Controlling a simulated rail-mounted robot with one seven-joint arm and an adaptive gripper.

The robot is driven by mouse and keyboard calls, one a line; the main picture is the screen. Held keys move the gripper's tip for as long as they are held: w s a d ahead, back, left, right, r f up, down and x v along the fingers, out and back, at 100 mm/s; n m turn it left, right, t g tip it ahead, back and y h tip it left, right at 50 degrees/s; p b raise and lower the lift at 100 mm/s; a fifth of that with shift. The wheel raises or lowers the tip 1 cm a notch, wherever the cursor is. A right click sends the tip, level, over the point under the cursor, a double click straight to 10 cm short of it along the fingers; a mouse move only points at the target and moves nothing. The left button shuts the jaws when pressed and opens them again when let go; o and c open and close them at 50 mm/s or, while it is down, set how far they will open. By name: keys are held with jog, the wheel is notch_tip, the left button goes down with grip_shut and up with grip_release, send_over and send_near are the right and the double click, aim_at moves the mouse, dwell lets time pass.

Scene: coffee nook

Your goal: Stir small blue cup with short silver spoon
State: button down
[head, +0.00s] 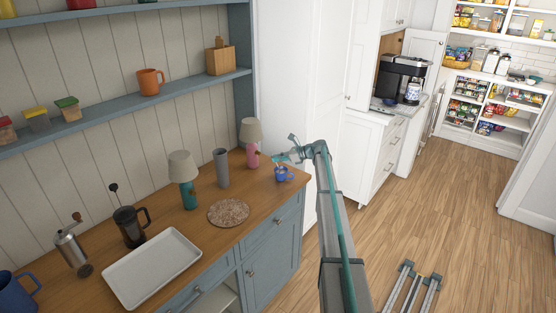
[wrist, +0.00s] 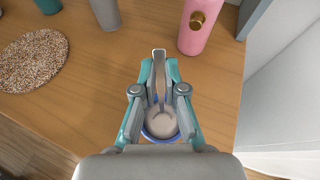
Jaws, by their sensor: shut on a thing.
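The small blue cup (head: 282,174) stands on the wooden counter near its right end. In the wrist view the blue cup (wrist: 148,134) shows a pale liquid inside. The short silver spoon (wrist: 160,92) has its lower end in the cup and its handle between my fingers. My gripper (wrist: 160,82) is shut on the spoon's handle, above the cup. In the head view my gripper (head: 284,158) is small, just over the cup. Part of the cup's rim is hidden by my fingers and wrist.
A pink-based lamp (head: 252,150) stands close behind the cup. A grey cylinder (head: 221,168), a green-based lamp (head: 188,192) and a round speckled mat (head: 228,212) are to the left. The counter's edge (wrist: 222,130) is close on the right.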

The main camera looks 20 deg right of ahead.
jog(key=shift+w+a+r+p, duration=0.2)
jog(key=shift+a+r, duration=0.1)
jog(key=shift+r, duration=0.65)
jog(key=shift+w+a+r+p, duration=0.15)
jog(key=shift+a+r+p, duration=0.15)
jog(key=shift+r, duration=0.6)
jog(key=shift+w+a+r+p, duration=0.2)
jog(key=shift+a+r, duration=0.15)
jog(key=shift+r, duration=0.6)
jog(key=shift+r, duration=2.45)
